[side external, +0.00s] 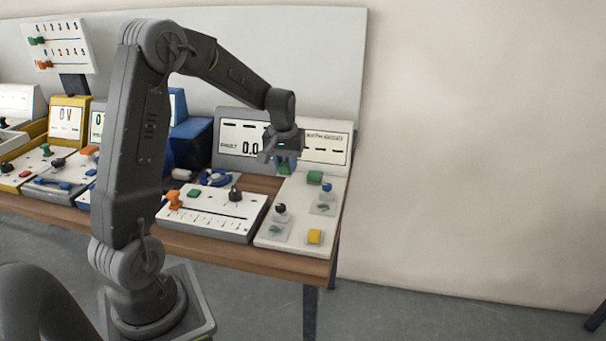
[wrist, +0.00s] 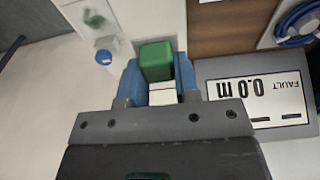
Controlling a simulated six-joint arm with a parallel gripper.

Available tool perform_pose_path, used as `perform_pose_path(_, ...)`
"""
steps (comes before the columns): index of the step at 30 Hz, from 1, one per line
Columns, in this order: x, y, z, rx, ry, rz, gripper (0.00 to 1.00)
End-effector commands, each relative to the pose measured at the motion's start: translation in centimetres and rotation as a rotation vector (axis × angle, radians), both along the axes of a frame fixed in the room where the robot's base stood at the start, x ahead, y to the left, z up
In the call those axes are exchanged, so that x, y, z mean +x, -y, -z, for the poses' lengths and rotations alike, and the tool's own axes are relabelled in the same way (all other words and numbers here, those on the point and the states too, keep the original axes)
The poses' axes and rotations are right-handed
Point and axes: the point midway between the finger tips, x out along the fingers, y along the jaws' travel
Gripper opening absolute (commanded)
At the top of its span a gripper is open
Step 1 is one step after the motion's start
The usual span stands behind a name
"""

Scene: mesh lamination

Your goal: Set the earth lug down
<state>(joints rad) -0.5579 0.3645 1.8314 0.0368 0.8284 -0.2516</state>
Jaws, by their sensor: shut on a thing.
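My gripper (side external: 284,168) hangs above the rear left part of the white board at the right end of the bench. In the wrist view its blue fingers (wrist: 160,88) are shut on a green block with a white part, which I take to be the earth lug (wrist: 156,60). In the side view the held lug is small and partly hidden by the fingers. I cannot tell whether it touches the surface below.
The white board (side external: 267,233) carries a second green block (side external: 315,177), a blue knob (side external: 326,188), a black knob (side external: 281,209) and a yellow block (side external: 314,237). A display panel (side external: 228,155) stands close behind my gripper. A slider panel (side external: 215,222) lies to the left.

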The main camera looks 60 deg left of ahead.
Motion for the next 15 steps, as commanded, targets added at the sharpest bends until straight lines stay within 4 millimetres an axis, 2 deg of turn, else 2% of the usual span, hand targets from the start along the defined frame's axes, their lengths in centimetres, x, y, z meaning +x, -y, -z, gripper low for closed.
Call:
perform_pose_path(5, -2.2, -2.3, -0.8, 0.0, 0.0, -0.006, 0.06)
perform_pose_path(10, -5.9, -5.7, -0.9, 0.001, -0.001, -0.005, 0.06)
perform_pose_path(13, -7.3, -6.9, -0.9, 0.002, -0.001, -0.001, 0.06)
perform_pose_path(15, -7.6, -7.1, -0.6, 0.002, -0.002, 0.004, 0.06)
